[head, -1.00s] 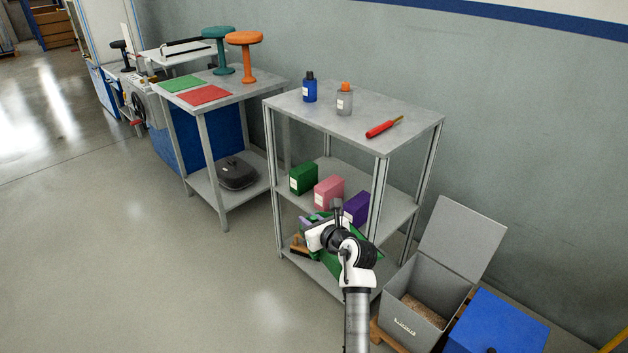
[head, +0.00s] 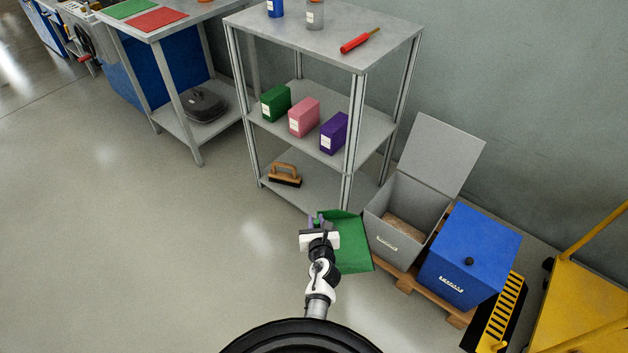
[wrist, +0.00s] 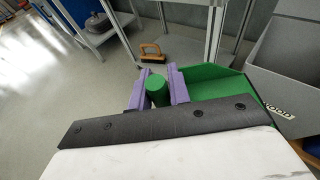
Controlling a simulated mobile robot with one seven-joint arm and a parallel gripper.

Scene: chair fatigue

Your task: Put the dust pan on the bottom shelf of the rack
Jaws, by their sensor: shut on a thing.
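The green dust pan (head: 351,244) is held in front of the rack's lower right corner, beside the grey open bin. My gripper (head: 317,222) is shut on its handle. In the wrist view the purple fingers (wrist: 160,88) close around the round green handle, and the pan (wrist: 215,88) extends to the right. The grey rack (head: 352,170) has three levels. Its bottom shelf (head: 318,187) holds a wooden brush (head: 285,175) at the left; the right part of that shelf looks bare, partly hidden by the front post.
Green, pink (head: 304,118) and purple boxes stand on the middle shelf. The grey bin (head: 395,235) with raised lid and a blue bin (head: 468,258) stand on a pallet at right. The floor (head: 180,250) left of my arm is clear.

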